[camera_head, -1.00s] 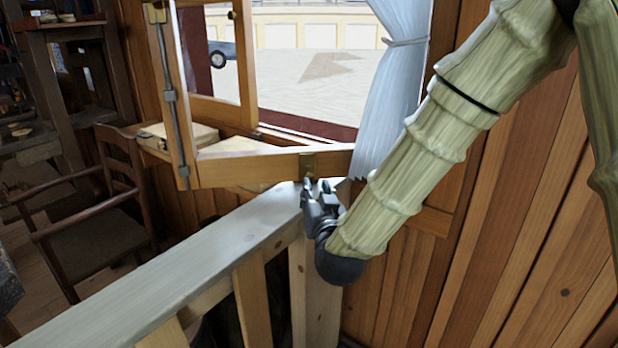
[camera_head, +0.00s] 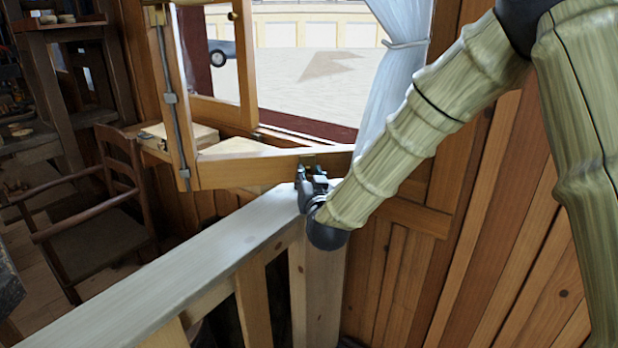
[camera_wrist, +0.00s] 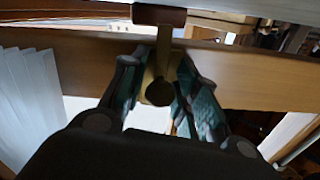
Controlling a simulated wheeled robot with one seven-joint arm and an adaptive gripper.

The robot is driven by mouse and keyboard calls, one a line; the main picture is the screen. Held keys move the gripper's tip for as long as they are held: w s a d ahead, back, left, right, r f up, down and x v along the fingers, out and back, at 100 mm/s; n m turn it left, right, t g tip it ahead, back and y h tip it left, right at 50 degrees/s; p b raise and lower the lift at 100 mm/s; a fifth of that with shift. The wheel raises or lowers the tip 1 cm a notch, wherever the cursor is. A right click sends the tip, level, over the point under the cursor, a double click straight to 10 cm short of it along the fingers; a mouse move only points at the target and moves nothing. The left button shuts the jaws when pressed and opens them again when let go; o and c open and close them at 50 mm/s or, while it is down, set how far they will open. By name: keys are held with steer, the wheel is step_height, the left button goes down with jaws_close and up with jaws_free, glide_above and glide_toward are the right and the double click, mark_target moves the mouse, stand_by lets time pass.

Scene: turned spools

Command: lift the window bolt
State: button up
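The window bolt (camera_wrist: 160,92) is a brass piece with a round knob on a narrow stem, mounted on the window's lower wooden rail. In the head view its brass top (camera_head: 308,160) shows just above my gripper (camera_head: 312,180), and the rest is hidden behind the gripper. In the wrist view my gripper (camera_wrist: 166,75) has its two dark fingers with greenish pads apart, one on each side of the bolt. The knob lies between them. I cannot tell whether either pad touches it.
The wooden window frame (camera_head: 240,170) stands swung inward, with a grey metal rod (camera_head: 166,90) along its left edge. A pale wooden railing (camera_head: 200,250) runs below my gripper. A white curtain (camera_head: 385,85) hangs to the right. A dark chair (camera_head: 95,220) stands at left.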

jaws_close()
steer(key=shift+r+p, duration=0.5)
steer(key=shift+r, duration=0.9)
jaws_free()
steer(key=shift+f, duration=0.1)
steer(key=shift+s, duration=0.3)
steer(key=s+d, duration=0.2)
steer(key=s, duration=0.9)
steer(key=shift+s, duration=0.15)
